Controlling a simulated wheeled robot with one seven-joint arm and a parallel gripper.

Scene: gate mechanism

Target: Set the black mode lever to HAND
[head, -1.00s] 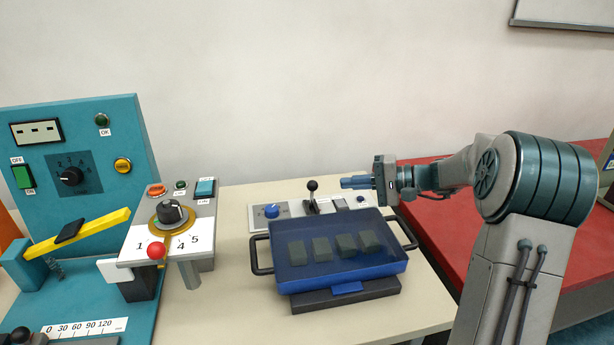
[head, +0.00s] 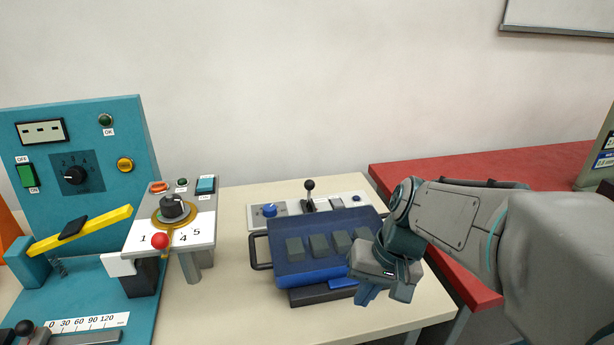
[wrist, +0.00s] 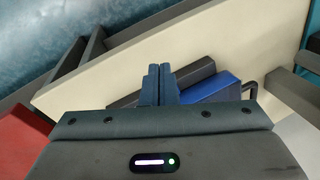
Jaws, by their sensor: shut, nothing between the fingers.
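The black mode lever (head: 309,191) with a round black knob stands upright on the white control panel (head: 345,201) at the back of the cream table, in the head view. Labels beside it are too small to read. My gripper (head: 376,296) is at the front right of the blue tray, well in front of the lever and apart from it, pointing down. In the wrist view its two blue fingers (wrist: 159,85) are together with nothing between them. The lever does not show in the wrist view.
The blue tray (head: 262,250) with several dark blocks stands between my gripper and the panel. A blue knob (head: 270,210) is left of the lever. A grey-white dial stand (head: 205,228) and teal machine (head: 110,185) stand left. A red table (head: 480,175) is behind my arm.

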